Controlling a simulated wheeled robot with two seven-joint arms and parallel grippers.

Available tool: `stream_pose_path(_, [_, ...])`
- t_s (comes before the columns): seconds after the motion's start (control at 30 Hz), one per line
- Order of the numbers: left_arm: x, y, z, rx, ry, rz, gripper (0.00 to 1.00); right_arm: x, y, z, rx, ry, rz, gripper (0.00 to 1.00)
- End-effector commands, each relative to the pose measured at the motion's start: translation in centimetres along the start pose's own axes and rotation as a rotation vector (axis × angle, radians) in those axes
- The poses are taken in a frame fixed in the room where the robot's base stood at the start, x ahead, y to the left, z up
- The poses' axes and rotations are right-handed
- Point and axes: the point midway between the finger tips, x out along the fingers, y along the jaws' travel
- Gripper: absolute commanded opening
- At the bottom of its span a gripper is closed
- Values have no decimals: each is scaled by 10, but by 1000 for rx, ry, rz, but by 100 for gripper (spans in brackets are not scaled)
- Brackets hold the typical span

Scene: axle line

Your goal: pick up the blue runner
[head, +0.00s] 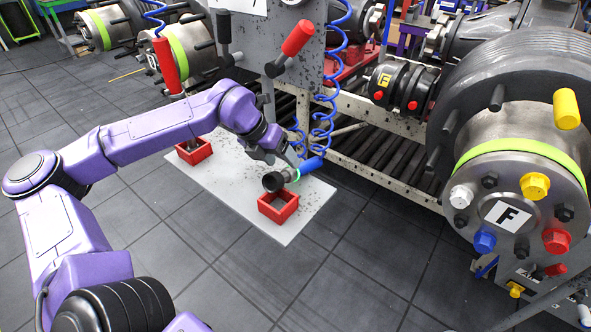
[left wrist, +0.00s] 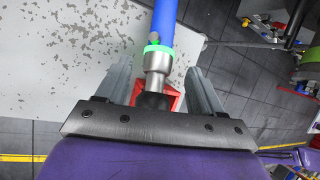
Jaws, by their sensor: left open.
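The blue runner (head: 312,165) has a blue handle, a bright green ring and a metal-and-black head. It sits at the near red holder (head: 278,207) on the pale speckled plate; whether it rests in the holder I cannot tell. My left gripper (head: 284,160) is at the runner, beside its green ring. In the left wrist view, the runner (left wrist: 157,58) lies between the open fingers of my left gripper (left wrist: 158,68), with gaps on both sides. Part of the red holder (left wrist: 172,97) shows behind it. My right gripper is not in view.
Blue coiled hoses (head: 322,125) hang just behind the runner. A second red holder (head: 194,150) stands farther left, and red-handled tools (head: 297,38) hang above. A large axle hub (head: 505,200) fills the right side. Dark floor in front is clear.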

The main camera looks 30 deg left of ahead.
Motion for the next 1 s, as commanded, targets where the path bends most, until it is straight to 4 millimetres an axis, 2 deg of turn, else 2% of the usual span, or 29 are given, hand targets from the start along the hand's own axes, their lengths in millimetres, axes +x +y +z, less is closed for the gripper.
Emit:
stream_pose_path(0.13, [25,0,4,1,9,2,67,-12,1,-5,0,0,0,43])
stream_pose_path(0.23, [42,0,4,3,6,1,67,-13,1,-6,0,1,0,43])
stream_pose_path(0.33, [50,-1,4,3,3,-1,67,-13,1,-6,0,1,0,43])
stream_pose_path(0.5, [51,-1,5,4,1,-1,67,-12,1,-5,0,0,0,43])
stream_pose_path(0.53, [51,-1,5,4,1,-1,64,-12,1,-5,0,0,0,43])
stream_pose_path(0.7, [51,-1,5,4,2,-1,8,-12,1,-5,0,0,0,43])
stream_pose_path(0.73, [51,-1,5,4,2,-1,0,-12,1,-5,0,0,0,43])
stream_pose_path(1.0, [49,-2,6,6,-2,-2,0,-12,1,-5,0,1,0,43])
